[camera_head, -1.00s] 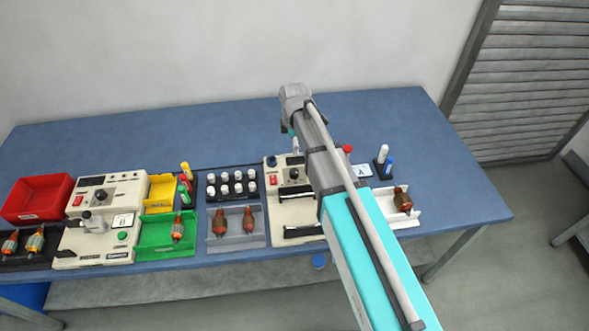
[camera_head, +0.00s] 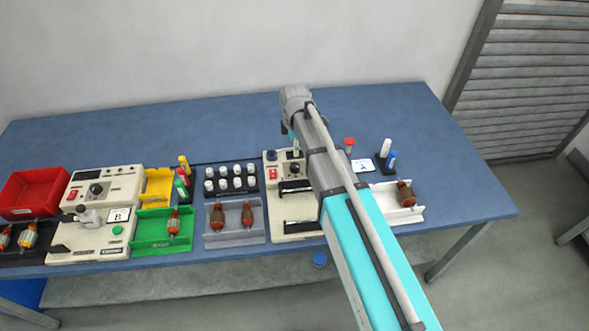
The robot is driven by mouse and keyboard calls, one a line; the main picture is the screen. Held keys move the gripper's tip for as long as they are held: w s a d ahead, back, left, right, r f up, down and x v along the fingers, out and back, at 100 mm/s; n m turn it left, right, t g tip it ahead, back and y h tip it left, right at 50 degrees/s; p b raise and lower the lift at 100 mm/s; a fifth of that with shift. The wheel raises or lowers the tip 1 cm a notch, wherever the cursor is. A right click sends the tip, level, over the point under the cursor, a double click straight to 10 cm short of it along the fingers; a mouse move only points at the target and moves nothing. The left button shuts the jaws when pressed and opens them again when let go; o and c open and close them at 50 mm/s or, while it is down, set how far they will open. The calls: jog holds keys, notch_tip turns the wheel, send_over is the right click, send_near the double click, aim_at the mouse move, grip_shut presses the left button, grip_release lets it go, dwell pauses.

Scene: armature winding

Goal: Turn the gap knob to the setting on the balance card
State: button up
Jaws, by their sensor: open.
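The cream machine (camera_head: 267,190) at the centre right has a dark knob (camera_head: 293,169) on its upright panel, partly behind my arm. My gripper (camera_head: 295,147) hangs above and just behind that panel. It is open and mostly hidden by my arm, and I cannot tell whether it touches the machine. A white card marked A (camera_head: 362,166) lies to the right of the machine. A second cream machine (camera_head: 80,240) at the left has its own dark knob (camera_head: 95,189) and a card marked B (camera_head: 119,214). Neither knob's setting is readable.
A rack of white-capped bottles (camera_head: 231,179) and a grey tray with two armatures (camera_head: 235,236) stand left of the machine. The back of the blue table (camera_head: 200,125) is clear.

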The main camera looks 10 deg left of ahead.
aim_at(295, 165)
jog(key=shift+f+b, duration=4.7)
jog(key=shift+f, duration=0.3)
jog(key=c, duration=1.2)
jog(key=shift+o, duration=0.2)
